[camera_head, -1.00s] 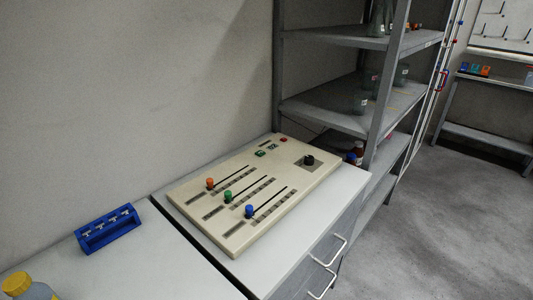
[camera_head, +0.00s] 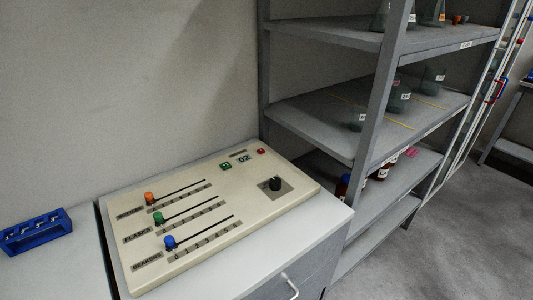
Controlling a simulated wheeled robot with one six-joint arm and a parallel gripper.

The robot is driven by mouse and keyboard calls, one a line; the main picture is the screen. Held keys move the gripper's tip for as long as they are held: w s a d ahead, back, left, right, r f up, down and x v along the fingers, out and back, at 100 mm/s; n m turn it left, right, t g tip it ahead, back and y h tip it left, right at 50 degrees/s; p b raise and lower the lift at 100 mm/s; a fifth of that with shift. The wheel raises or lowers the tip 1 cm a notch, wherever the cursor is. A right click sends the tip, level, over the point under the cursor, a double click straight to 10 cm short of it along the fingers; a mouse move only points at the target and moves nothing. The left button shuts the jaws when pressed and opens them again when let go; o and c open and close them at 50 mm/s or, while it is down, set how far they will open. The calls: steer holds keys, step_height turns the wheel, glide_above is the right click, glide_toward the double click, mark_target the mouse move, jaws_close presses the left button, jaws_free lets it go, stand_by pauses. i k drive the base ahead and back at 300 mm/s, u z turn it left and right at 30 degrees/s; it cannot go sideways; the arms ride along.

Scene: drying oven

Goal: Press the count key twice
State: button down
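A cream control panel (camera_head: 222,245) lies on a grey cabinet top. Near its back edge are a green key (camera_head: 226,167), a small display (camera_head: 244,159) that seems to read 02, and a red key (camera_head: 261,151). I cannot read which key is the count key. A black knob (camera_head: 275,183) sits at the right. Orange (camera_head: 149,198), green (camera_head: 158,217) and blue (camera_head: 169,242) sliders stand at the left ends of their slots, labelled Bottles, Flasks and Beakers. My gripper is not in view.
A grey shelf unit (camera_head: 340,132) stands right of the cabinet, with flasks (camera_head: 398,97) and dark bottles (camera_head: 343,187). A blue rack (camera_head: 36,232) sits on the left counter. Open floor (camera_head: 460,220) lies at the right.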

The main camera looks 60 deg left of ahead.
mark_target(225, 165)
steer(key=i, duration=1.75)
steer(key=u, duration=3.8)
steer(key=i, duration=0.5)
steer(key=u, duration=0.05)
